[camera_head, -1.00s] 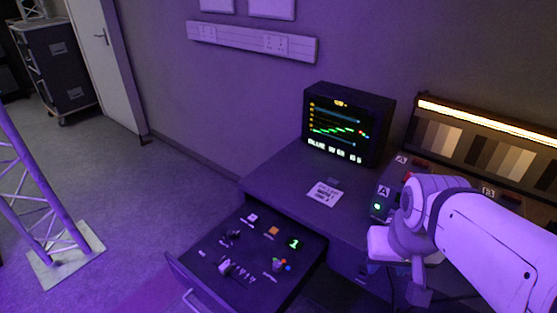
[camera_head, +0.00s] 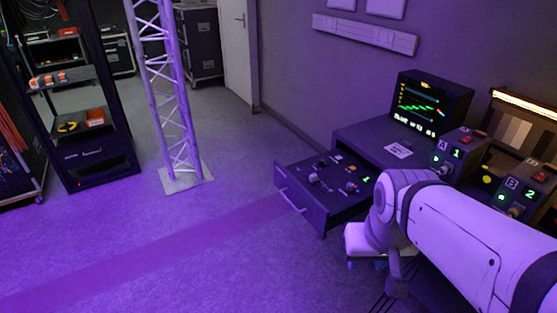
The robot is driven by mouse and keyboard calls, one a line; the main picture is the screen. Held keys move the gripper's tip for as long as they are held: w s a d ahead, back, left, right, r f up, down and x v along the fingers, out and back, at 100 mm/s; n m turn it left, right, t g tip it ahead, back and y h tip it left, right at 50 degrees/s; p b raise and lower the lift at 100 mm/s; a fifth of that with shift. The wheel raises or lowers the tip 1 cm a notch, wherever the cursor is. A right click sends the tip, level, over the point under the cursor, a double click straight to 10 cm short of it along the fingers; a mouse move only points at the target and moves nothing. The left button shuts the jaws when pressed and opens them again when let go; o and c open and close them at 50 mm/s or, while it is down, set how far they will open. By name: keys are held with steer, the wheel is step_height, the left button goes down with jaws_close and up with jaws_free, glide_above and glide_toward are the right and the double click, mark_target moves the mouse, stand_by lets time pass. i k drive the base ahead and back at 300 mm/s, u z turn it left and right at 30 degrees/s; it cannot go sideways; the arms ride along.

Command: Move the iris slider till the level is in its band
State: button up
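A monitor (camera_head: 431,103) at the back of the desk shows a green stepped trace, coloured lines and text too small to read. Control box A (camera_head: 472,146), with a lit green 1 and a red switch, stands on the desk right of the monitor. Control box B (camera_head: 533,183), with a lit green 2, is nearer at the right edge. I cannot make out an iris slider on either. My white arm reaches in from the lower right. My gripper (camera_head: 364,261) points down beside the desk, apart from the boxes; its fingers are too unclear to judge.
An open drawer (camera_head: 310,211) with small knobs and parts juts from the desk (camera_head: 365,137), left of my arm. A truss tower (camera_head: 168,90) stands on the floor farther left. A dark shelf rack (camera_head: 84,125) is at far left. The floor between is clear.

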mark_target(312, 179)
steer(key=u, duration=0.4)
steer(key=i, duration=1.5)
steer(key=z, duration=0.4)
steer(key=k, duration=0.85)
steer(key=z, duration=0.2)
steer(key=i, duration=0.85)
steer(key=u, duration=0.05)
